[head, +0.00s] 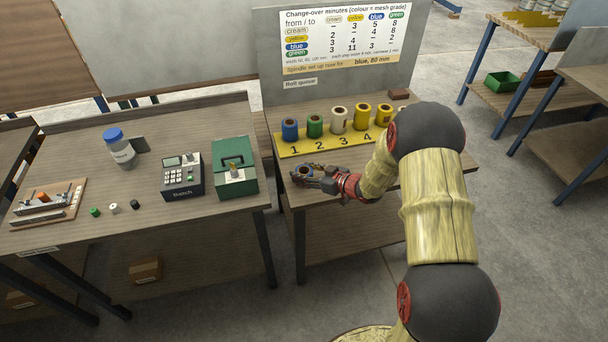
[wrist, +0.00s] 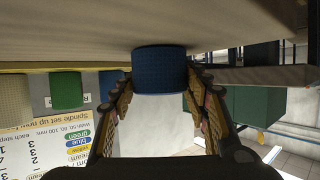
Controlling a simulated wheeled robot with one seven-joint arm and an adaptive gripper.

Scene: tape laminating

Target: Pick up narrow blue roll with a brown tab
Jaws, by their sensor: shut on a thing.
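My gripper (head: 312,176) is low over the front left corner of the rack table. It is shut on a blue roll (wrist: 160,68), which sits between the two fingers in the wrist view. Only a little of this held roll (head: 304,170) shows in the head view, and I see no brown tab on it. The wrist picture is upside down, and I cannot tell whether the roll touches the tabletop. Another blue roll (head: 290,129) stands at position 1 of the yellow rack (head: 283,151), behind my gripper.
A green roll (head: 315,126), a cream roll (head: 338,120) and yellow rolls (head: 361,116) stand along the rack. A change-over sign (head: 345,40) rises behind. A green box (head: 234,168) and a grey batch device (head: 182,176) stand on the left table.

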